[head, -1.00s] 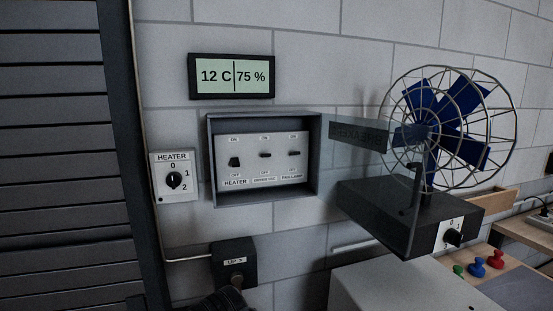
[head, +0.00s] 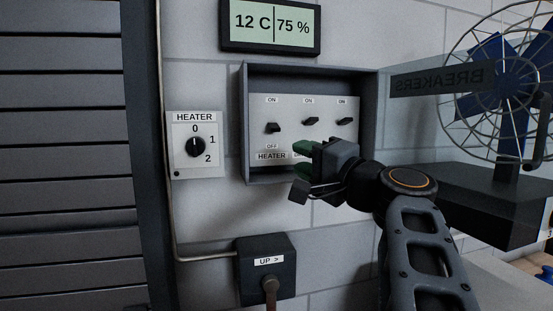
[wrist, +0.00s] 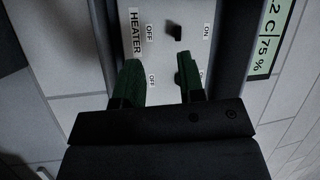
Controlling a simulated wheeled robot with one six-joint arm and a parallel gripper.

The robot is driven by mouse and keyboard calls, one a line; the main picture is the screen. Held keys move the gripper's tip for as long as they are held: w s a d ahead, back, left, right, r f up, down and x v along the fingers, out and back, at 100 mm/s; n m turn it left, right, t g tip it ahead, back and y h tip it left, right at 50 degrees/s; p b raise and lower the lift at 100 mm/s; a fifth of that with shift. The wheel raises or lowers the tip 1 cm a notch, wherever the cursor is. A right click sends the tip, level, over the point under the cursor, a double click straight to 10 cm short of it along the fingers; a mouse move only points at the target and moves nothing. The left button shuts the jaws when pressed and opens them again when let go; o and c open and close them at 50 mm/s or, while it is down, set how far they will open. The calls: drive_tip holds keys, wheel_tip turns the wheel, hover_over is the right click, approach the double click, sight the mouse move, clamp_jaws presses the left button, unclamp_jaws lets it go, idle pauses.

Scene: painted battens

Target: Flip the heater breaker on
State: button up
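The heater breaker (head: 273,127) is the leftmost black lever in the grey breaker box (head: 243,120). It stands between its ON and OFF labels, jutting out much like the two levers to its right, perhaps slightly lower. The wrist view also shows a lever (wrist: 175,33) between ON and OFF beside the HEATER label. My gripper (head: 303,158) is in front of the panel's lower edge, below and right of the heater lever, and apart from it.
A heater dial (head: 196,147) at 0 is left of the box. A display (head: 271,25) reads 12 C and 75 %. An UP box (head: 267,270) is below.

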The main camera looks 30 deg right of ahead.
sight(277, 130)
drive_tip(key=w+r+p, duration=0.1)
drive_tip(key=w, duration=0.2)
drive_tip(key=w+r+m+t+p, duration=0.1)
drive_tip(key=w+r, duration=0.1)
drive_tip(key=w, duration=0.1)
drive_tip(key=w+r+m+p, duration=0.1)
drive_tip(key=w, duration=0.2)
drive_tip(key=shift+w+a+r+t+h, duration=0.3)
drive_tip(key=shift+w+r+h, duration=0.05)
drive_tip(key=shift+w+h, duration=0.05)
drive_tip(key=shift+c, duration=0.2)
clamp_jaws()
